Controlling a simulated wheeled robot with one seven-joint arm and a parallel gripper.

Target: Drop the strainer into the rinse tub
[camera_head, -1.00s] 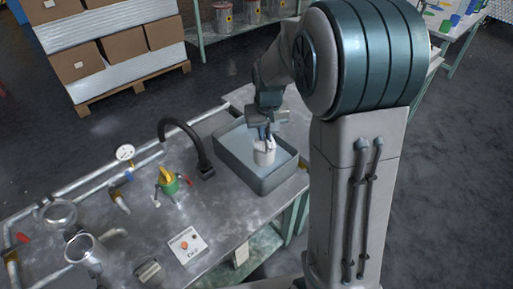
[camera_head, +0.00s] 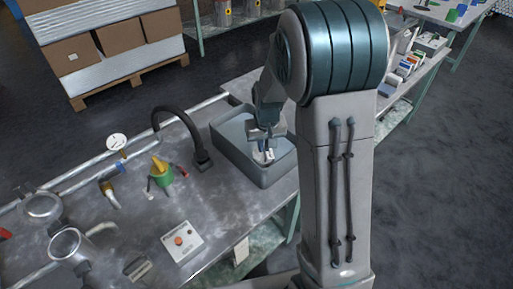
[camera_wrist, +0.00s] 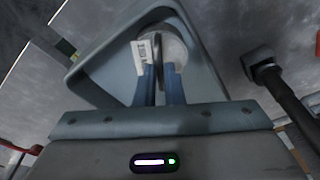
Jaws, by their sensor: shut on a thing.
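The rinse tub (camera_head: 272,176) is a grey-blue rectangular basin at the far right end of the metal bench; its walls also show in the wrist view (camera_wrist: 98,82). My gripper (camera_head: 264,148) is down inside the tub's opening. Its two blue fingers (camera_wrist: 161,78) are shut on a pale, rounded thing, which I take for the strainer (camera_wrist: 176,50). A white tag with dark bars hangs at its left side. In the head view the strainer (camera_head: 262,156) is a small white patch under the gripper, inside the tub's outline. I cannot tell whether it touches the tub floor.
A black curved spout (camera_head: 184,122) stands just left of the tub. Further left are a green-and-yellow fitting (camera_head: 161,175), a gauge (camera_head: 117,143), a control box with an orange button (camera_head: 181,241) and metal vessels (camera_head: 67,245). Bare bench lies between them.

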